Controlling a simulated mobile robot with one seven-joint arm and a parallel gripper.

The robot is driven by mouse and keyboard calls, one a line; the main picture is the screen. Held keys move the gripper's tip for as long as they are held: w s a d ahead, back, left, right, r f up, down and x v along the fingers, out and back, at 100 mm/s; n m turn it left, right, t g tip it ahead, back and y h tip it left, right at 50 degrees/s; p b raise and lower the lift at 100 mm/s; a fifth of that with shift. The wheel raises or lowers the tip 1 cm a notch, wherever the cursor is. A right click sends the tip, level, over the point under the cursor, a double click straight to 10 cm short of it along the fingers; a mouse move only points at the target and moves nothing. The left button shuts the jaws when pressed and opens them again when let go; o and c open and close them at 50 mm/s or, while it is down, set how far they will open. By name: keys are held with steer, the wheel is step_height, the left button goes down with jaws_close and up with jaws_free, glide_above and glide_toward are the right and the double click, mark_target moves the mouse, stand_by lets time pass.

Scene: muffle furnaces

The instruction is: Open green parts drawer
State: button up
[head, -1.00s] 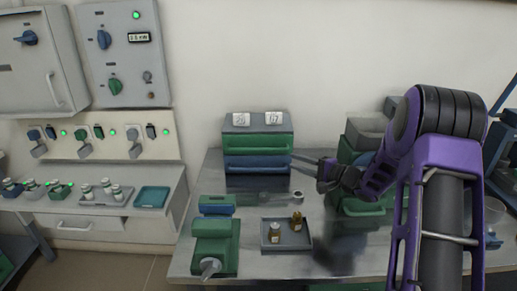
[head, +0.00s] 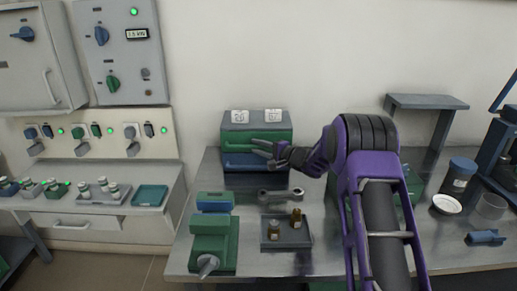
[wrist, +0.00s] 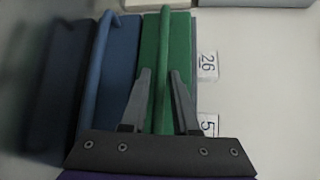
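The green parts drawer (head: 233,138) is the upper drawer of a small grey-topped cabinet at the back of the bench, above a blue drawer (head: 236,162). It looks shut. In the wrist view the cabinet appears turned sideways, with the green drawer's bar handle (wrist: 164,50) running upward between my fingers. My gripper (head: 258,152) is in front of the drawer's right part. In the wrist view my gripper (wrist: 160,75) is open, with one finger on each side of the green handle and gaps visible. Whether the fingertips touch the drawer front is unclear.
A grey tray (head: 300,239) with two small bottles, a grey wrench-like tool (head: 280,195) and a green vise-like device (head: 214,245) stand in front of the cabinet. A dark jar (head: 459,177) is at right. Two numbered tags (head: 240,116) sit on the cabinet top.

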jaws_close()
stand_by(1.5)
